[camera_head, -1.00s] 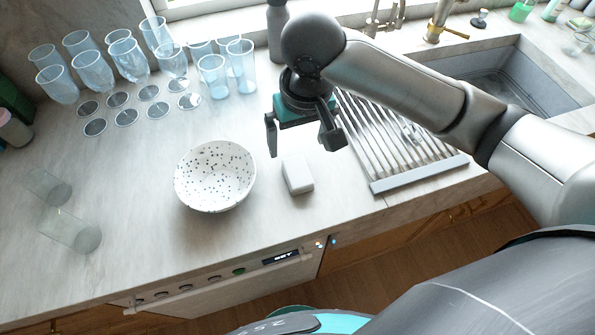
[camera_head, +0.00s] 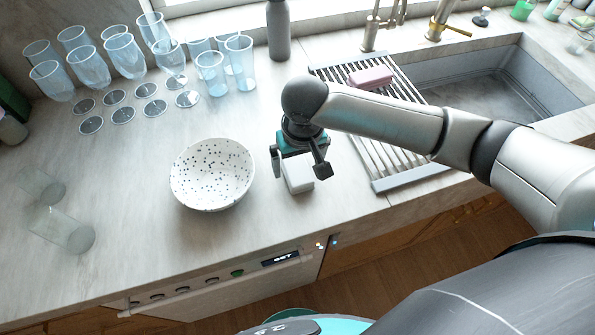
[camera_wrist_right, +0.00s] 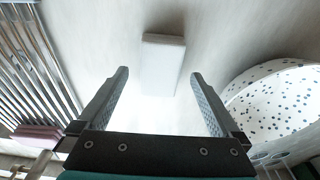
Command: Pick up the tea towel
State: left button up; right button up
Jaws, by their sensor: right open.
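A white folded, block-like item (camera_head: 299,181), which looks like the tea towel, lies on the counter just right of the speckled bowl. It also shows in the right wrist view (camera_wrist_right: 162,65), ahead of and between the fingertips. My right gripper (camera_head: 300,169) is open above it, with one finger to each side in the picture. In the wrist view the open right gripper (camera_wrist_right: 160,75) holds nothing, and I see no finger contact. The gripper hides the item's far part in the head view. My left gripper is out of view.
The speckled bowl (camera_head: 212,174) stands close to the left of the gripper. A metal drying rack (camera_head: 375,160) with a pink block (camera_head: 371,78) is at right, beside the sink (camera_head: 490,85). Several blue cups and a grey bottle (camera_head: 278,30) stand behind. Clear glasses lie at far left.

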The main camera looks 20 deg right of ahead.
jog(key=f, duration=0.2)
jog(key=shift+w+f, duration=0.2)
jog(key=shift+f, duration=0.1)
jog(key=shift+f, duration=0.15)
dwell(0.3)
jog(key=c, duration=1.4)
